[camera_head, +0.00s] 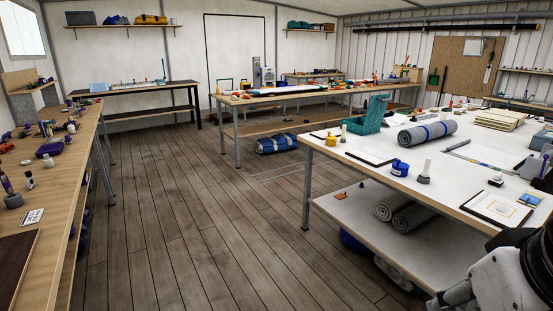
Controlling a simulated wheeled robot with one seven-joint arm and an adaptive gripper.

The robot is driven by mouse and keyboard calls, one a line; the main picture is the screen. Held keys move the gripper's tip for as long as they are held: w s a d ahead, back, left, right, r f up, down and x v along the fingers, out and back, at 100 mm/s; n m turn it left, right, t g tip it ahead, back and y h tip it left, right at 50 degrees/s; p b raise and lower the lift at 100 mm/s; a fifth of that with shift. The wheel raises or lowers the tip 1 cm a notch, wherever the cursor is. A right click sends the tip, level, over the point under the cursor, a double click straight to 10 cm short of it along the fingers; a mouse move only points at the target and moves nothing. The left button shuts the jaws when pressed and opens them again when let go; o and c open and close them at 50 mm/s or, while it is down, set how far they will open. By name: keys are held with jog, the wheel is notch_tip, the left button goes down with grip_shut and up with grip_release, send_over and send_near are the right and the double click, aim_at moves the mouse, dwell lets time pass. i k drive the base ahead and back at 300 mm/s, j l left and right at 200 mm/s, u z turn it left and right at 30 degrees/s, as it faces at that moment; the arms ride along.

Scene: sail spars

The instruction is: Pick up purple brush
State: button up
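I cannot make out a purple brush for certain. A wide purple object (50,149) lies on the wooden bench (88,135) along the left side. A slim upright purple item (6,184) stands nearer on the same bench, cut by the left picture edge. Both are too small to tell their exact kind. Part of my arm shows at the bottom right corner, but my gripper is not in view.
A white-topped table (345,150) on the right holds a rolled grey mat (428,132), a teal bin (368,117) and clipboards. The plank floor (190,220) between the benches is clear.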

aim_at(68, 141)
jog(key=i+j+u, duration=0.1)
jog(key=i+u, duration=0.3)
jog(key=i, duration=0.35)
jog(key=i+l+u, duration=0.2)
jog(key=i+u, duration=0.25)
jog(key=i, duration=0.3)
jog(key=i+u, duration=0.15)
jog(key=i, duration=0.8)
jog(key=i+u, duration=0.2)
jog(key=i, duration=0.8)
jog(key=i+l+u, duration=0.15)
jog(key=i+u, duration=0.2)
jog(key=i, duration=0.25)
jog(key=i+l+u, duration=0.35)
jog(key=i, duration=0.25)
jog(key=i+l+u, duration=0.35)
jog(key=i, duration=0.2)
jog(key=i+l+u, duration=0.35)
jog(key=i+l, duration=0.15)
jog(key=i, duration=0.15)
jog(key=i+l+u, duration=0.4)
jog(key=i+l, duration=0.2)
